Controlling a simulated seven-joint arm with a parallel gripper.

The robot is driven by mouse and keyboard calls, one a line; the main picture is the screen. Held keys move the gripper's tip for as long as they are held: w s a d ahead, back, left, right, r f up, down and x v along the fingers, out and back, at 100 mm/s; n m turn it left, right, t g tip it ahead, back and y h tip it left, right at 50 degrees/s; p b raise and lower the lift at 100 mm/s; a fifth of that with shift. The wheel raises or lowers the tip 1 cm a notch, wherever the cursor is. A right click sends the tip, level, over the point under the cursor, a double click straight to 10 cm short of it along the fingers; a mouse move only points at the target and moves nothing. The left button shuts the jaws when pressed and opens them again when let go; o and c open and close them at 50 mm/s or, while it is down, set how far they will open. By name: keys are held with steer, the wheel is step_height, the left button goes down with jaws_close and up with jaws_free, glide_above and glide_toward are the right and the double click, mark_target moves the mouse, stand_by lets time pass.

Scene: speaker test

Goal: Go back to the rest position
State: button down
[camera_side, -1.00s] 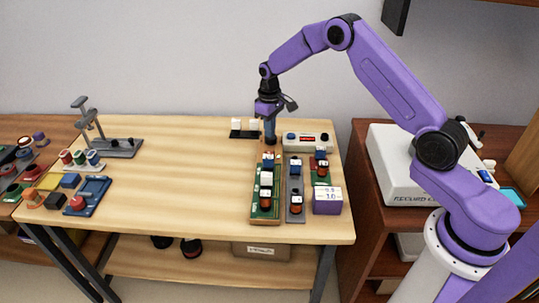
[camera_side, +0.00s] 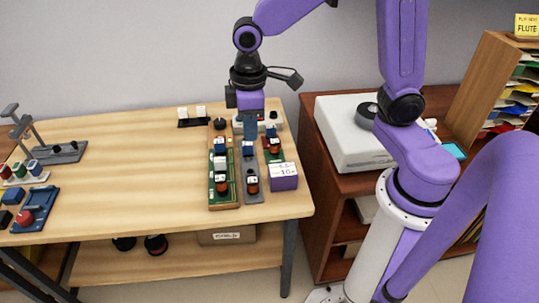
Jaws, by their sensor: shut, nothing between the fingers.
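My gripper (camera_side: 250,138) points down over the back right of the wooden table (camera_side: 130,160). It is shut with nothing between its fingers. It is above the far ends of the green board (camera_side: 225,203) and the grey strip (camera_side: 252,197), close to the white box behind them. I cannot tell whether the fingertips touch anything. The green board and the grey strip carry small blue, white and red-and-black parts. A second, shorter green board with similar parts lies to the right, partly behind a purple box (camera_side: 284,178).
A white machine (camera_side: 345,135) stands on the brown cabinet at right. A wooden paper rack (camera_side: 480,90) is behind my arm. A black holder with two white blocks (camera_side: 194,118) sits at the table's back. Blue fixtures (camera_side: 38,207) and a grey stand (camera_side: 62,152) are at left. The table's middle is clear.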

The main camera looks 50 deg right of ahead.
steer(key=s+d+n, duration=0.2)
steer(key=s+d, duration=0.1)
steer(key=s, duration=0.6)
steer(key=s+d+r+n, duration=0.1)
steer(key=s+d, duration=0.2)
steer(key=s, duration=0.6)
steer(key=shift+n, duration=0.4)
steer(key=shift+s+d, duration=0.1)
